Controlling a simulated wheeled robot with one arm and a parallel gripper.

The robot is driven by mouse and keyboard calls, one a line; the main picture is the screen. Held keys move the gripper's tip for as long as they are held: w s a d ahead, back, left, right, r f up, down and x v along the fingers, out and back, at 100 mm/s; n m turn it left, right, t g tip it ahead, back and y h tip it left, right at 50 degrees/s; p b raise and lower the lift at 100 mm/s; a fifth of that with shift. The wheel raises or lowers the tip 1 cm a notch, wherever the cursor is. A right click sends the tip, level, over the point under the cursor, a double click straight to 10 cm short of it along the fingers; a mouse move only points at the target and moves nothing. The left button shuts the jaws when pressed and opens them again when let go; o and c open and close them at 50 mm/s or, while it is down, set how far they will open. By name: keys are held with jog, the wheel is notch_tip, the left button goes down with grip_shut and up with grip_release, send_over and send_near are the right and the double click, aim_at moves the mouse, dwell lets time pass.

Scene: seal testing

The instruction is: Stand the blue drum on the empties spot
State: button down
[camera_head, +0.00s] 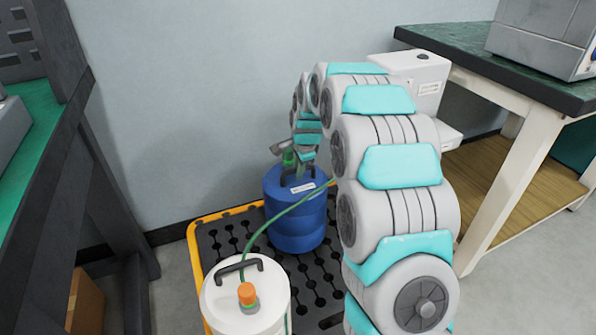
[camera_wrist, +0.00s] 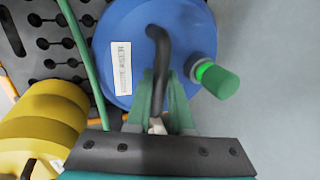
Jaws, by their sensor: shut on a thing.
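The blue drum (camera_head: 293,222) is upright over the black grated pallet, near the wall. Whether its base touches the grating I cannot tell. Its top shows in the wrist view (camera_wrist: 133,18), with a white label, a green cap (camera_wrist: 217,80) and a black carry handle (camera_wrist: 160,60). My gripper (camera_wrist: 160,100) is shut on this handle; its fingers are partly hidden behind my arm in the head view. I cannot make out a marked empties spot in either view.
The pallet (camera_head: 202,262) has a yellow rim. A white drum (camera_head: 246,306) with an orange cap stands at its front. A green hose (camera_head: 270,222) runs past the blue drum. A workbench (camera_head: 470,70) stands right.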

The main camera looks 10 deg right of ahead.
jog(key=shift+t+b, duration=0.35)
jog(key=shift+t, duration=0.15)
dwell(0.4)
jog(key=shift+f, duration=0.8)
dwell(0.6)
jog(key=c, duration=0.7)
grip_release()
jog(key=shift+f, duration=0.1)
jog(key=shift+r+p, duration=1.35)
jog(key=shift+r, duration=2.15)
